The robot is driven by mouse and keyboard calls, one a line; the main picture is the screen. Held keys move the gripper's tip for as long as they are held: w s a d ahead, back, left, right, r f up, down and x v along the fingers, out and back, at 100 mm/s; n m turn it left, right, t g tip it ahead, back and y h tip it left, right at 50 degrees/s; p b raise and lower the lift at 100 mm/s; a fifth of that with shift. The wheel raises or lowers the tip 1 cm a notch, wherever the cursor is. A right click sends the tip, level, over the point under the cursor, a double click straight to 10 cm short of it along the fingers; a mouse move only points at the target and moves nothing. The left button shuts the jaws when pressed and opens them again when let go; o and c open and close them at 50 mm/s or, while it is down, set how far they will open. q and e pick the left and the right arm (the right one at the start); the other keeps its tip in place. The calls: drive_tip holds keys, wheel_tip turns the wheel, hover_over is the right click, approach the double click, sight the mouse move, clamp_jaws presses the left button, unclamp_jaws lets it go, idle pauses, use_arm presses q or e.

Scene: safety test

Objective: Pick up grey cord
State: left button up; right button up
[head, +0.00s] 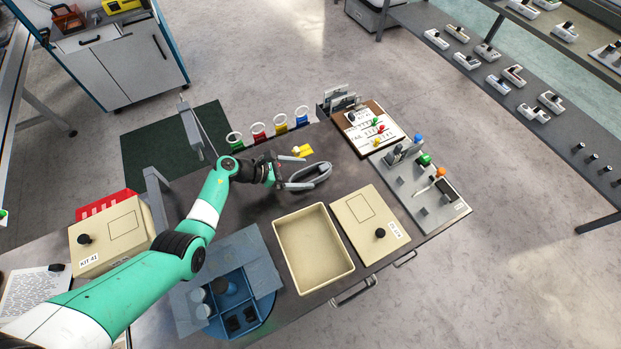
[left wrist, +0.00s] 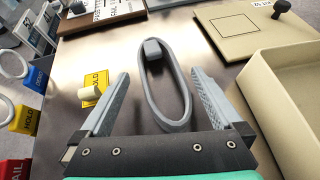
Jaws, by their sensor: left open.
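The grey cord (head: 321,179) lies on the dark table as a long loop with a small grey block at one end. In the left wrist view the cord (left wrist: 149,97) lies between the two spread fingers, reaching forward past their tips, and neither finger visibly grips it. My left gripper (head: 298,172) is open at the cord; its fingers also show in the left wrist view (left wrist: 163,82). Whether the fingers touch the cord or table is unclear. My right gripper is not in view.
A yellow tag with a pale peg (head: 302,150) lies close behind the cord. Coloured ring-topped tags (head: 258,131) line the back edge.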

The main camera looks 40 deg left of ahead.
use_arm(q)
drive_tip(key=shift+x, duration=0.9)
drive_tip(key=shift+r, duration=0.1)
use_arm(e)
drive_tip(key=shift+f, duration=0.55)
use_arm(q)
drive_tip(key=c, duration=1.3)
drive_tip(key=shift+r, duration=0.1)
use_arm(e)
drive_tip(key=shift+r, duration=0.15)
